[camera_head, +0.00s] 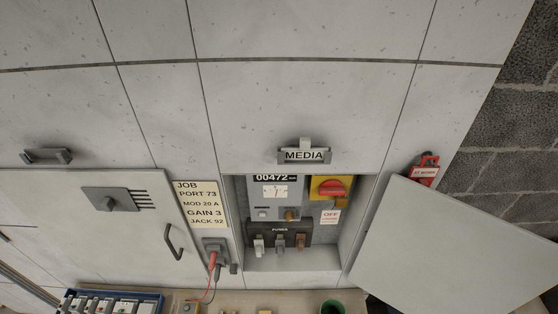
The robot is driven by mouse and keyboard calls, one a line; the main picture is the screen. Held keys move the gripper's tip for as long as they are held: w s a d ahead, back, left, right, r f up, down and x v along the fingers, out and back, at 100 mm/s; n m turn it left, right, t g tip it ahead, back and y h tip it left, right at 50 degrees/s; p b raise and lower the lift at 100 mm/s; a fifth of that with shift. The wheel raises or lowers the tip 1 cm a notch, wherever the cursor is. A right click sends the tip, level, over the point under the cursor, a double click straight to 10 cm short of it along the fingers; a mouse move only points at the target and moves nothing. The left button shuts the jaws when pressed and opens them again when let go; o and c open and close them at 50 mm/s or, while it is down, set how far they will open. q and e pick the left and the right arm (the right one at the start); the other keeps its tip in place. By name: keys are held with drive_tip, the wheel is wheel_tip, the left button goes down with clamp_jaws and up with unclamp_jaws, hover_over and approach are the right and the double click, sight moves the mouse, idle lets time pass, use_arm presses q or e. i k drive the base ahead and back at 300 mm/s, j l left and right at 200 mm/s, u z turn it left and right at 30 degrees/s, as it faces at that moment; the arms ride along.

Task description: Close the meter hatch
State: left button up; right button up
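The meter hatch (455,246) is a plain light grey door panel on the right, swung wide open. It runs off the lower right edge of the view. The meter recess (292,258) left of it stands open. Inside it are a meter (275,192) reading 00472, a red rotary switch on a yellow plate (332,188) with an OFF label below, and a row of fuses (279,240). No handle shows on the visible face of the hatch. Neither of my grippers is in view.
A red tag lock (426,170) sits by the hatch's upper edge. A closed door with a handle (174,241) and plugged cables (213,258) are left. A ledge below holds a blue tray (152,296) and green cup (332,307).

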sight(424, 249)
drive_tip(key=i+l+u, duration=0.1)
drive_tip(key=l+u, duration=0.15)
drive_tip(key=l, duration=0.25)
drive_tip(key=l+u, duration=0.25)
drive_tip(key=l, duration=0.25)
drive_tip(key=l+u, duration=0.25)
drive_tip(key=l, duration=0.25)
drive_tip(key=l+u, duration=0.25)
drive_tip(key=l, duration=0.25)
drive_tip(key=k+l+u, duration=0.25)
drive_tip(key=l, duration=0.2)
drive_tip(key=l+u, duration=0.25)
drive_tip(key=l, duration=0.25)
drive_tip(key=k+l+u, duration=0.25)
drive_tip(key=l, duration=0.2)
drive_tip(key=k+l+u, duration=0.25)
drive_tip(key=l, duration=0.15)
drive_tip(key=i+l, duration=0.05)
drive_tip(key=i, duration=0.05)
